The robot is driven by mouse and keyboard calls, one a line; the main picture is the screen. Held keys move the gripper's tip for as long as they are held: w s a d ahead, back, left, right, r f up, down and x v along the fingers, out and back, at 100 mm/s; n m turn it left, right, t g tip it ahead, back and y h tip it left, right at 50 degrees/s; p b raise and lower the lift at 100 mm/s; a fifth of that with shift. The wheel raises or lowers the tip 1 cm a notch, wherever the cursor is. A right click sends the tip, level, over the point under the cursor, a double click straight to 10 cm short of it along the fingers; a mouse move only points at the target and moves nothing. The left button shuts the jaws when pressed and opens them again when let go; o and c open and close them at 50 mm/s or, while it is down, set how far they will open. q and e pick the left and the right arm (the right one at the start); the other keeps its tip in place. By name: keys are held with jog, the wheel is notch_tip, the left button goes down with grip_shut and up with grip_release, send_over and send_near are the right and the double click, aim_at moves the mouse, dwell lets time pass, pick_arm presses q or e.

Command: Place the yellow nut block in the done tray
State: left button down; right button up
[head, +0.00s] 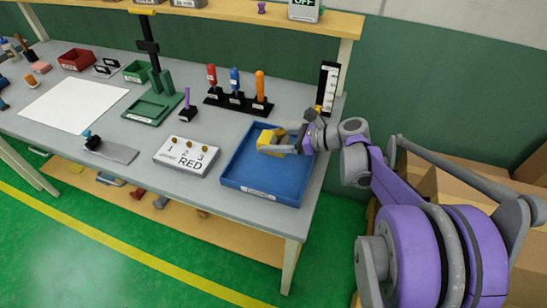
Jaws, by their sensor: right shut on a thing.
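The yellow nut block (268,138) is over the blue tray (263,188) at the right end of the workbench. My right gripper (275,143) is shut on the block. The arm comes in from the right. The block looks to be inside the tray's outline; I cannot tell whether it touches the tray floor. The tray has a label on its front wall, too small to read for sure. No other item shows in the tray. My left gripper is not in view.
A black-and-white upright gauge (327,88) stands at the back right. A white sheet (73,104) lies at left.

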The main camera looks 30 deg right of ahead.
aim_at(274, 162)
jog(key=shift+f+b, duration=0.3)
jog(key=shift+f, duration=2.5)
jog(key=shift+s, duration=0.1)
jog(key=shift+f, duration=0.15)
jog(key=o, duration=1.6)
jog(key=shift+r, duration=0.2)
jog(key=v, duration=1.2)
